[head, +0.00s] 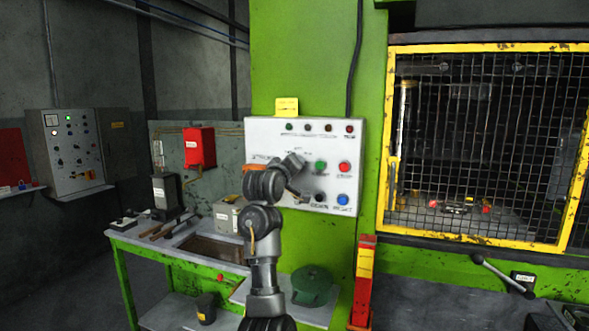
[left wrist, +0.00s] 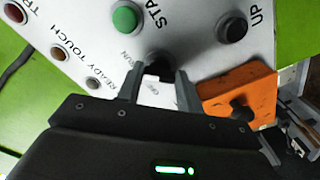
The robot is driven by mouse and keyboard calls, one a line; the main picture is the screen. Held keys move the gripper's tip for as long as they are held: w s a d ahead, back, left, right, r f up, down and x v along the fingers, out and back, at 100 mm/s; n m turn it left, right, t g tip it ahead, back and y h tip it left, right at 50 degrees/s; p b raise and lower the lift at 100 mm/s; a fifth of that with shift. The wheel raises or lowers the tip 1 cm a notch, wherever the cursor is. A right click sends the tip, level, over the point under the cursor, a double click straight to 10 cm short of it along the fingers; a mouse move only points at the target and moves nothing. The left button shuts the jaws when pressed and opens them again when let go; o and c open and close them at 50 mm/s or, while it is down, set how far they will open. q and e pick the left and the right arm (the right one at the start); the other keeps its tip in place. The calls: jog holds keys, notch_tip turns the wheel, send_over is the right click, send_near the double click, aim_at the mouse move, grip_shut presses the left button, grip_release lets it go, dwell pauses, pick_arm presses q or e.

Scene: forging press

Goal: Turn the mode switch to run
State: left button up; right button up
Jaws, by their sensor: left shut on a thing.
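The mode switch is a small black knob (left wrist: 158,67) on the white control panel (head: 268,132), with the word RUN beside it in the left wrist view. My left gripper (left wrist: 159,74) is shut on this knob, one finger on each side. The panel also shows in the left wrist view (left wrist: 190,60). In the head view my arm and hand cover the knob, so its pointing direction cannot be told there. My right gripper is in neither view.
An orange plate (left wrist: 225,100) with a black knob is beside my fingers. A workbench (head: 140,238) stands left.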

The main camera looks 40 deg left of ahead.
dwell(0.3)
pick_arm(q)
jog(key=o, duration=1)
jog(key=b+v, duration=0.4)
jog(key=v, duration=0.6)
jog(key=shift+s+d+b, duration=0.2)
jog(key=shift+s+b, duration=0.1)
jog(key=shift+s, duration=0.05)
